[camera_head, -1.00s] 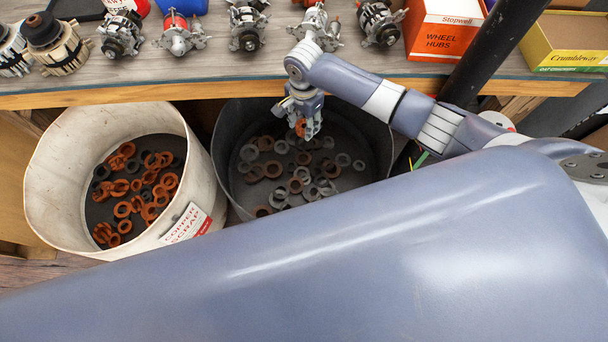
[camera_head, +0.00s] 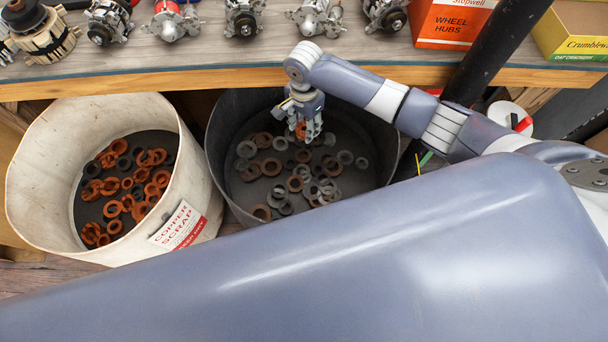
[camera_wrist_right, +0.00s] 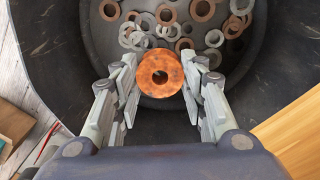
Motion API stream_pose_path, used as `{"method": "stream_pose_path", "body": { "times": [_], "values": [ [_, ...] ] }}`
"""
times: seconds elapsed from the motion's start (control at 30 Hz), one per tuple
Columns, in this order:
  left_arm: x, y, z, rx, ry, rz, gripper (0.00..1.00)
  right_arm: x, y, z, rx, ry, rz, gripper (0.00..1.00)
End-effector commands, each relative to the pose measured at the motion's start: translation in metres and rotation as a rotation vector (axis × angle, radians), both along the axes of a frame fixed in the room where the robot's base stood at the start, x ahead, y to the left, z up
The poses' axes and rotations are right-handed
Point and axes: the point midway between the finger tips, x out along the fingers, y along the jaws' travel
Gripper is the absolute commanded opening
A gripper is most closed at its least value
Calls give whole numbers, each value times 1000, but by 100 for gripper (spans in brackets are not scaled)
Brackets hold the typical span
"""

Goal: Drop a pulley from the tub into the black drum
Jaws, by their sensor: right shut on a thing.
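My right gripper (camera_head: 304,128) hangs over the open black drum (camera_head: 365,140), fingers pointing down. It is shut on a copper-orange pulley (camera_head: 300,131). The right wrist view shows the pulley (camera_wrist_right: 160,73) as a round disc with a centre hole, between the two fingertips. The drum's dark wall (camera_wrist_right: 55,60) surrounds the gripper there, with grey and brown rings on the floor beyond. The white tub (camera_head: 45,150), labelled copper scrap, stands left of the drum and holds many orange and some dark rings. My left gripper is not in view.
A wooden workbench (camera_head: 200,72) runs behind and above both containers, its edge close to my right arm. Alternator parts, a wheel hubs box (camera_head: 450,22) and a yellow box (camera_head: 575,30) stand on it. A black post (camera_head: 495,50) rises behind my right arm.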

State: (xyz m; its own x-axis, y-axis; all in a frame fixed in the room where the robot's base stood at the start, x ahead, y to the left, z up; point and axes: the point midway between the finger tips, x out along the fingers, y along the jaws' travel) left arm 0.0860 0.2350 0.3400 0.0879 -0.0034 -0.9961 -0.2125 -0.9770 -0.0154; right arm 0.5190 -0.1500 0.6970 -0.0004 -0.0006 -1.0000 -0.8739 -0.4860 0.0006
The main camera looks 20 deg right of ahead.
Motion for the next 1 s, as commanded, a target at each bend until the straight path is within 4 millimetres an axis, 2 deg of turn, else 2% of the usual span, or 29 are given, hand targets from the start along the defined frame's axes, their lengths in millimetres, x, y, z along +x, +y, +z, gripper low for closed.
{"method": "stream_pose_path", "body": {
  "times": [0.07,0.1,0.2,0.53,0.67,0.77,1.0],
  "values": [
    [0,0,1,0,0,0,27,0,0,1,0,-1,0,10],
    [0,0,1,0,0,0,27,0,0,1,0,-1,0,41],
    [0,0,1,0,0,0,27,0,0,1,0,-1,0,62],
    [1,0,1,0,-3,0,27,0,0,1,0,0,0,62],
    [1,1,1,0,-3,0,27,0,0,9,0,-1,0,62],
    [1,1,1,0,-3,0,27,1,0,26,1,-3,1,62],
    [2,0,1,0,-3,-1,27,1,0,78,2,-3,1,62]
  ]
}}
